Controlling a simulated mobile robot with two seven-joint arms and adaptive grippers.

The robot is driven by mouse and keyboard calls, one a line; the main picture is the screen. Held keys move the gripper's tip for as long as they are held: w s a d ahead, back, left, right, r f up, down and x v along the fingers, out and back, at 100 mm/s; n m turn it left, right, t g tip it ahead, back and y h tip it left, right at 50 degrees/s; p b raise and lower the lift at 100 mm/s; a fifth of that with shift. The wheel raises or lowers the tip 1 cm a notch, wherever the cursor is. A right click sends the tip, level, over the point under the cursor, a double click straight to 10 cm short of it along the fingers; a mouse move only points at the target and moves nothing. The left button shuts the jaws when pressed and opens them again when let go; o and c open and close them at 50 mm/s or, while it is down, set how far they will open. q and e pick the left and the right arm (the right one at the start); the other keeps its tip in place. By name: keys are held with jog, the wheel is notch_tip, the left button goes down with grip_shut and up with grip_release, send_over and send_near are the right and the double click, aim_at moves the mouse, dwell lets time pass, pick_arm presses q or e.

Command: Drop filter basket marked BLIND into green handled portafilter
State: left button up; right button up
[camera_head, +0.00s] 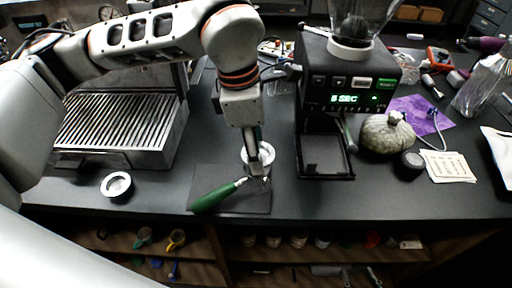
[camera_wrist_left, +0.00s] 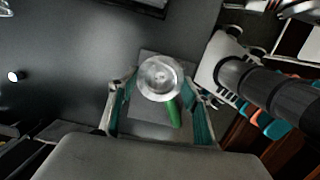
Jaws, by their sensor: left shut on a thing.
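My left gripper (camera_head: 252,160) is over the dark mat, on the arm that comes in from the left. It is shut on a round metal filter basket (camera_wrist_left: 160,78), which also shows as a pale ring in the head view (camera_head: 267,154). A portafilter with a green handle (camera_head: 213,197) lies on the mat below. Its handle also shows beyond the basket in the left wrist view (camera_wrist_left: 174,114). The portafilter's bowl is mostly hidden. A second round metal basket (camera_head: 117,184) lies on the counter at the left. I cannot read any marking. I cannot make out my right gripper's fingers.
An espresso machine's slatted drip tray (camera_head: 120,122) stands at the left. A grinder (camera_head: 345,80) with a lit display stands right of the mat (camera_head: 256,203). A pumpkin-like object (camera_head: 388,135) and a dark puck (camera_head: 413,160) are farther right. Counter in front of the grinder is clear.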

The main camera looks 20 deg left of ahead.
dwell(0.5)
pick_arm(q)
jog(key=shift+b, duration=0.6)
dwell(1.0)
jog(key=shift+f, duration=0.2)
dwell(0.5)
jog(key=shift+f+b, duration=1.45)
jog(key=shift+f, duration=0.05)
dwell(1.6)
jog(key=o, duration=1.2)
jog(key=shift+c, duration=0.2)
jog(key=o, duration=0.4)
